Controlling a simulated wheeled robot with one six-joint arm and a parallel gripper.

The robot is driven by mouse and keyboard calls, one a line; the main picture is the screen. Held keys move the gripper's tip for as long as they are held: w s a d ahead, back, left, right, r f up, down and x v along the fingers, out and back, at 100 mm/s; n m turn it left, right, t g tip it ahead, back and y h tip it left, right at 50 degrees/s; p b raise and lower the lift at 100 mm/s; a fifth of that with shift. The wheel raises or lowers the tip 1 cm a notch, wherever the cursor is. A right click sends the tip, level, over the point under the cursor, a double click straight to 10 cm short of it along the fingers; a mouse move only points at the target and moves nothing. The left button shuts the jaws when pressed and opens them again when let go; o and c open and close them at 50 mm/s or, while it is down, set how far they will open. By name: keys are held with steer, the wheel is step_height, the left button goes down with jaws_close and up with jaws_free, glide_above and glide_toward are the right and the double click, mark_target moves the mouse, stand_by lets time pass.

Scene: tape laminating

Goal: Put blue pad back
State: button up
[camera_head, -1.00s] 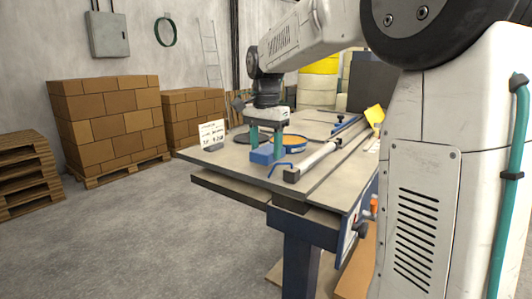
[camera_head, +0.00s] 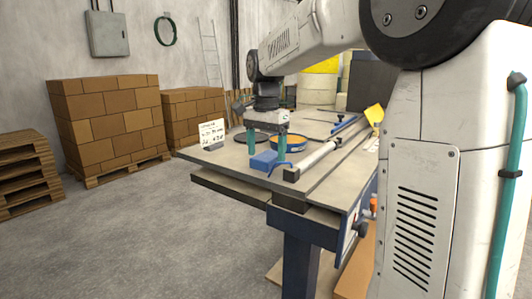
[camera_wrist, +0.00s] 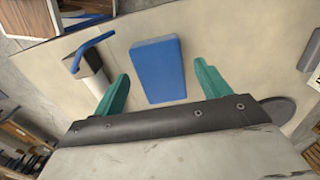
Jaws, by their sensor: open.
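The blue pad (camera_head: 264,160) lies on the table (camera_head: 222,160) near its front left corner. My gripper (camera_head: 267,150) is open just above and behind the pad, with its teal fingers pointing down. In the wrist view, the blue pad (camera_wrist: 158,70) lies flat ahead of the fingertips, roughly between the two teal fingers of my gripper (camera_wrist: 160,78). There is a gap on each side, and neither finger appears to touch it.
A roller bar with a blue handle (camera_wrist: 92,50) lies close beside the pad. It also shows in the head view (camera_head: 312,160). A yellow-rimmed tape roll (camera_head: 290,143) sits behind the pad. A small white sign (camera_head: 211,132) stands at the table's left.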

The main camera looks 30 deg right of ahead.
mark_target(266, 156)
step_height(266, 156, up, 11)
steer(key=s+a+f+n, duration=0.3)
steer(key=s+f, duration=0.3)
steer(key=s, duration=0.3)
steer(key=s+a+f+n+t, duration=0.1)
steer(key=s+a+f+n, duration=0.3)
steer(key=s, duration=0.6)
steer(key=s+a+f+n, duration=0.4)
steer(key=s+f+n, duration=0.2)
steer(key=s+f, duration=0.3)
steer(key=shift+s+f+n, duration=0.2)
steer(key=shift+s+n, duration=0.1)
steer(key=shift+s, duration=0.4)
